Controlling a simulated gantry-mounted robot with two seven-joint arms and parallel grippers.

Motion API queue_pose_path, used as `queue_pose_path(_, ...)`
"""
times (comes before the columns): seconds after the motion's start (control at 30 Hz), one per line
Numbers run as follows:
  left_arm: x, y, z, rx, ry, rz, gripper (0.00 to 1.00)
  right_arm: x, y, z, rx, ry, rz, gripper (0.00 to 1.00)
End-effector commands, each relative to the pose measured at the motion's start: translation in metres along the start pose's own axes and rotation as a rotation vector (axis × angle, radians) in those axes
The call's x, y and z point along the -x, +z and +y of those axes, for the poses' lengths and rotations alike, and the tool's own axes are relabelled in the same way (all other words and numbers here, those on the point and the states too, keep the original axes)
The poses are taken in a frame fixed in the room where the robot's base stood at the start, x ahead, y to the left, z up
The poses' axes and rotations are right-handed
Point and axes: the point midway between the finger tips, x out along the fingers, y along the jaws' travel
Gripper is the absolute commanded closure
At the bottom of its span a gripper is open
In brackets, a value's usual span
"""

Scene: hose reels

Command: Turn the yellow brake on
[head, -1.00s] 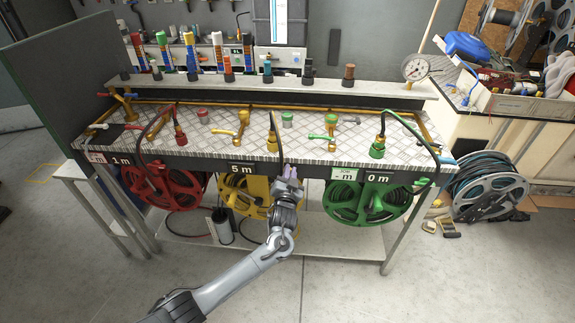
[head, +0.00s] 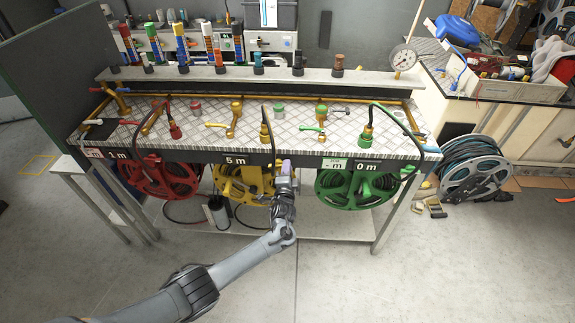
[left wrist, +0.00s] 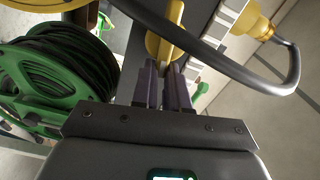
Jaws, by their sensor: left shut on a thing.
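The yellow reel (head: 232,188) hangs under the front of the bench, in the middle, below the "5 m" label (head: 236,160). My left gripper (head: 285,167) is at the bench's front edge, just right of the yellow reel. In the left wrist view my left gripper's purple fingers (left wrist: 166,88) are shut on the yellow brake (left wrist: 161,42), a rounded yellow knob with a raised bar. The fingers hide part of the bar. In the head view the gripper hides the brake. My right gripper is not in view.
A red reel (head: 160,177) and a green reel (head: 352,186) hang on either side. A dark hose (left wrist: 215,62) curves close past the fingers in the left wrist view. Valves and fittings stand on the bench top (head: 300,132). The floor in front is clear.

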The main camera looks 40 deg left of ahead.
Motion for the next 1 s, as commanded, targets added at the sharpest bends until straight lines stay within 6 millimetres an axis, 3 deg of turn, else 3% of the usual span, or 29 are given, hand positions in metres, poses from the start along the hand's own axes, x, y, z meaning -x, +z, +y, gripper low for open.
queue_pose_path(0.03,0.0000,0.0100,0.0055,-0.039,0.010,-0.019,1.00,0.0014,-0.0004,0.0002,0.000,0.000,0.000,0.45)
queue_pose_path(0.4,-0.0009,0.0125,0.0076,-0.187,0.006,-0.023,1.00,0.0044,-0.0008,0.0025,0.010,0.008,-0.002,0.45)
queue_pose_path(0.93,-0.0018,0.0135,0.0067,-0.207,0.004,-0.024,1.00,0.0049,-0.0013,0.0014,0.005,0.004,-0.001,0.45)
queue_pose_path(0.97,-0.0019,0.0136,0.0066,-0.207,0.004,-0.024,0.82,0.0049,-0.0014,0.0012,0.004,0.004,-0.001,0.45)
queue_pose_path(1.0,-0.0019,0.0136,0.0065,-0.207,0.004,-0.024,0.76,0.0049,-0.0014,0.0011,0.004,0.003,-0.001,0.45)
